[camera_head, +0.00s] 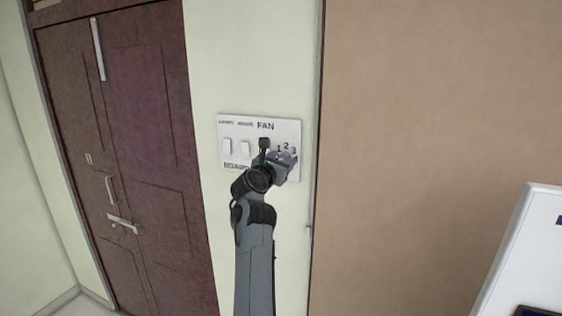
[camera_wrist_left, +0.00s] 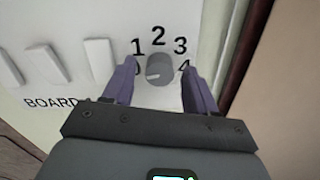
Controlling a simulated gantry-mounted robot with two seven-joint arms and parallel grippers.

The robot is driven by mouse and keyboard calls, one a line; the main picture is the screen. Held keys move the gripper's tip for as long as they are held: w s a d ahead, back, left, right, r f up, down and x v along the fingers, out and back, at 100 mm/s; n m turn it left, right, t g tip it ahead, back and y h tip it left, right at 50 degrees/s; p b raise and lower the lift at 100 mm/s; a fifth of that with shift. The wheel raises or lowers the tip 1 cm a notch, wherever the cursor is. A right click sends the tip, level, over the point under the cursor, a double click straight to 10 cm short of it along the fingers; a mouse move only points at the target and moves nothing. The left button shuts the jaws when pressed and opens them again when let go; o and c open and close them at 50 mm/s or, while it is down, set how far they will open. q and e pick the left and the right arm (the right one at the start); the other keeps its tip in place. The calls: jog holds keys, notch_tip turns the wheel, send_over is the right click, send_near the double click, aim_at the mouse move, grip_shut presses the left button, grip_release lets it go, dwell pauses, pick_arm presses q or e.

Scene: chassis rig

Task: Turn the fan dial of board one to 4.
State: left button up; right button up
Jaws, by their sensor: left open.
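The board (camera_head: 234,127) is a white wall panel with the word FAN on it. In the left wrist view the board (camera_wrist_left: 80,84) shows the word BOARD, cut off by my gripper. The fan dial (camera_wrist_left: 159,68) is a round grey knob with the numbers 1, 2 and 3 around its top, and 0 and 4 lower at its sides. A pale mark on the dial lies at its lower left, toward the 0. My left gripper (camera_wrist_left: 160,82) is open, its two purple fingers on either side of the dial, apart from it. In the head view my left gripper (camera_head: 280,158) hides the dial. My right gripper is out of view.
White rocker switches (camera_head: 227,146) sit on the board left of the dial. A dark red door (camera_head: 140,130) with handles is left of the board. A brown wall panel (camera_head: 430,110) is to the right, and a white object (camera_head: 530,250) stands at the lower right.

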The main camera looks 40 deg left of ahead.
pick_arm(q)
jog(key=c, duration=1.1)
jog(key=shift+o, duration=0.2)
